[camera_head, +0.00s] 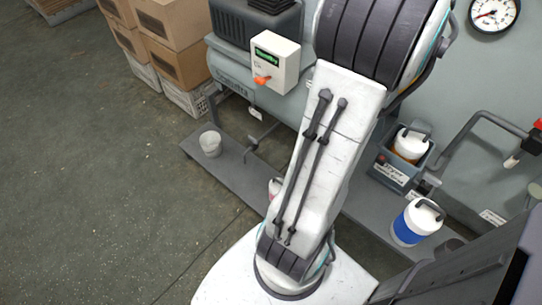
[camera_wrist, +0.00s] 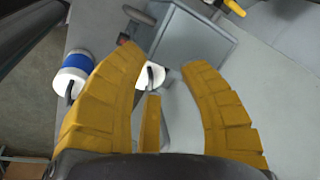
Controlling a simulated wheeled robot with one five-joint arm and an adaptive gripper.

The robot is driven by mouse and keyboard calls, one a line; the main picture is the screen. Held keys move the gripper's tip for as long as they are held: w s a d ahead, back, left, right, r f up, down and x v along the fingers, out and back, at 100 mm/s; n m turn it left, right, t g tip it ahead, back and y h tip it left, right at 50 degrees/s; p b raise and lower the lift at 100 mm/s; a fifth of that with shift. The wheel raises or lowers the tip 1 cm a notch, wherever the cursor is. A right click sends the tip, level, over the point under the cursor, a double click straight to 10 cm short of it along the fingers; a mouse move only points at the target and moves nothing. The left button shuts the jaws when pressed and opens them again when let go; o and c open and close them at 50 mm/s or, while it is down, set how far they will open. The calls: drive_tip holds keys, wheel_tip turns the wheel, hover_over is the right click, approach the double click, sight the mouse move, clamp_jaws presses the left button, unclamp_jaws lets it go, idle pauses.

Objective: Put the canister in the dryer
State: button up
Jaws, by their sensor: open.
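The dryer (camera_head: 392,178) is a grey open-topped box with a label in the head view, on the bench at right. A white-topped canister with an orange-brown body (camera_head: 408,146) sits in it. A white canister with a blue band (camera_head: 405,232) stands apart, to its lower right, and shows in the wrist view (camera_wrist: 75,76) at left, outside my fingers. My gripper (camera_wrist: 160,58) is open, its yellow fingers spread. Between them shows a white object with a dark handle (camera_wrist: 157,74), partly hidden; I cannot tell whether it is held. The head view does not show my gripper.
A white cup (camera_head: 210,144) stands on the grey bench (camera_head: 228,170). A white box with an orange knob (camera_head: 275,62), cardboard boxes (camera_head: 176,58) and a gauge (camera_head: 493,14) are behind. A grey pipe (camera_head: 462,135) bends near the dryer. Floor at left is clear.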

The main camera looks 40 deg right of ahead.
drive_tip(key=w+a+n+t, duration=0.2)
drive_tip(key=w+a+n, duration=1.1)
drive_tip(key=a, duration=0.6)
drive_tip(key=s+a+f+n+y, duration=0.1)
drive_tip(key=a+n, duration=0.5)
drive_tip(key=a, duration=0.3)
drive_tip(key=s+a+f+n+t+y, duration=0.1)
drive_tip(key=a+n, duration=0.6)
drive_tip(key=a, duration=0.3)
drive_tip(key=shift+s+a+f, duration=0.25)
drive_tip(key=shift+a, duration=0.05)
drive_tip(key=shift+d+r+p, duration=0.1)
drive_tip(key=shift+r+p, duration=0.3)
drive_tip(key=shift+r, duration=0.1)
